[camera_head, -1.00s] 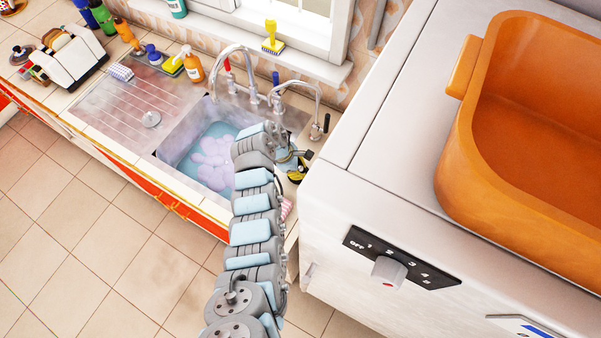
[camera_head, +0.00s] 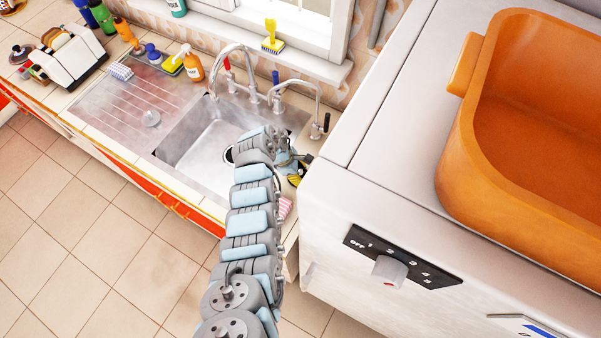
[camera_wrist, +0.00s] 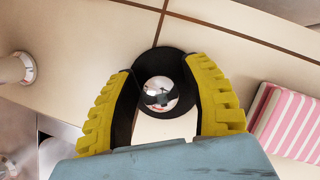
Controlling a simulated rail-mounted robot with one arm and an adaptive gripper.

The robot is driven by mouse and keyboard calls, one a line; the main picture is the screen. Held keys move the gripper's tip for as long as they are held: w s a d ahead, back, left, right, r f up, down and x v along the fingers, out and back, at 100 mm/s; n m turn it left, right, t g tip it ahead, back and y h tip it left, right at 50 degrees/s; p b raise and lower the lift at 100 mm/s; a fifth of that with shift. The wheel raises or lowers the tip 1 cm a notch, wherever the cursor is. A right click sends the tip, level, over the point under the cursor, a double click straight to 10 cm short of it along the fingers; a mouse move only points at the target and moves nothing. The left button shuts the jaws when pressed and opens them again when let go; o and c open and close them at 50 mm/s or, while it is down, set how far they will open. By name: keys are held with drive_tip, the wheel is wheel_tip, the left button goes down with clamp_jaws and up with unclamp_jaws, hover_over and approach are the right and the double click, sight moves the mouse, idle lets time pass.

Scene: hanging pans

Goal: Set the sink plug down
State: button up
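The sink plug (camera_wrist: 160,84) is a round black disc with a shiny metal centre. In the wrist view it sits between the two yellow fingers of my gripper (camera_wrist: 161,72), with their black pads against its sides. A pale tiled counter lies below it; I cannot tell whether the plug touches that surface. In the head view my gripper (camera_head: 297,176) is partly hidden by my arm, at the right end of the sink (camera_head: 207,146), and the plug cannot be made out.
Taps (camera_head: 233,62) stand behind the sink. The white stove (camera_head: 345,210) with an orange pan (camera_head: 470,150) is close on the right. The drainboard (camera_head: 115,105) is mostly clear.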

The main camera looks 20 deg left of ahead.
drive_tip(key=shift+a+r, duration=0.2)
drive_tip(key=shift+r, duration=0.35)
drive_tip(key=b+v, duration=0.1)
drive_tip(key=v, duration=1)
drive_tip(key=shift+s+r, duration=0.1)
drive_tip(key=shift+a, duration=0.1)
idle(0.5)
